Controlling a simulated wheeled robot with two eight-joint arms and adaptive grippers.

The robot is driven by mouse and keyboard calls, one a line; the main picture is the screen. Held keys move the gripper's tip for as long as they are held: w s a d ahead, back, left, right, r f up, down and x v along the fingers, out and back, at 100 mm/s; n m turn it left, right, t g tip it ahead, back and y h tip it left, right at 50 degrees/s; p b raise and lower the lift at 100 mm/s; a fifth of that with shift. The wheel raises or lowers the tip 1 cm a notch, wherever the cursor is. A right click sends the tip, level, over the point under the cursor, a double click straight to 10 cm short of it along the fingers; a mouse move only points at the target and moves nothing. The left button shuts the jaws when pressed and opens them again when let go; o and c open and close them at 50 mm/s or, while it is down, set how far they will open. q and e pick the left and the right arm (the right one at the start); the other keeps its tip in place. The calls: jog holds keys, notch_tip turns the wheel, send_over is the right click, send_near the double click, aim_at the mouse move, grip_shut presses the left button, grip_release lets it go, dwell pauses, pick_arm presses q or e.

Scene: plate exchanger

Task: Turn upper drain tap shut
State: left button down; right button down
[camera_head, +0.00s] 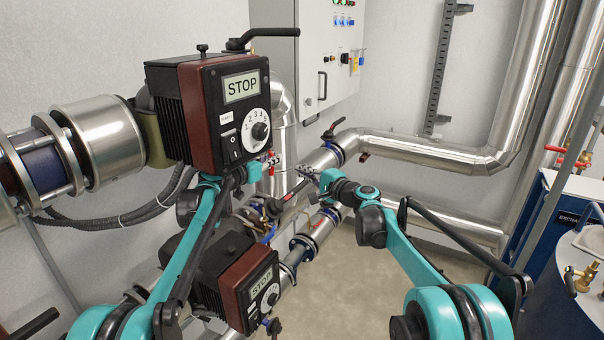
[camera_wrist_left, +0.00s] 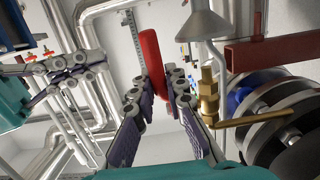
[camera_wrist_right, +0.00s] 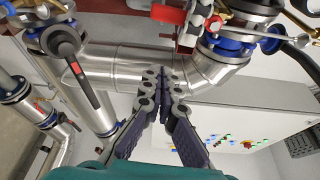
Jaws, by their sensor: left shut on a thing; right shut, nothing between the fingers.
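A red tap handle (camera_wrist_left: 152,60) stands between the fingers of my left gripper (camera_wrist_left: 156,92), which is shut on it. In the head view my left gripper (camera_head: 270,160) is small, beside the upper STOP actuator, and partly hidden by it and by my arm. A brass valve (camera_wrist_left: 208,92) with a brass lever is just right of the left fingers in the left wrist view. My right gripper (camera_head: 309,173) is shut and empty near the pipes; its fingers (camera_wrist_right: 163,78) lie together in the right wrist view. A red part (camera_wrist_right: 169,14) is beyond their tips.
The upper STOP actuator (camera_head: 200,115) and lower STOP actuator (camera_head: 235,285) crowd the left side. Silver pipes (camera_head: 430,150) run behind the grippers. A grey control cabinet (camera_head: 318,70) hangs on the wall. A black red-marked lever (camera_wrist_right: 80,70) is left of the right fingers.

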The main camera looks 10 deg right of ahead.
jog(key=w+a, duration=0.2)
jog(key=a, duration=0.4)
dwell(0.3)
jog(key=shift+a+r, duration=0.1)
jog(key=shift+a, duration=0.05)
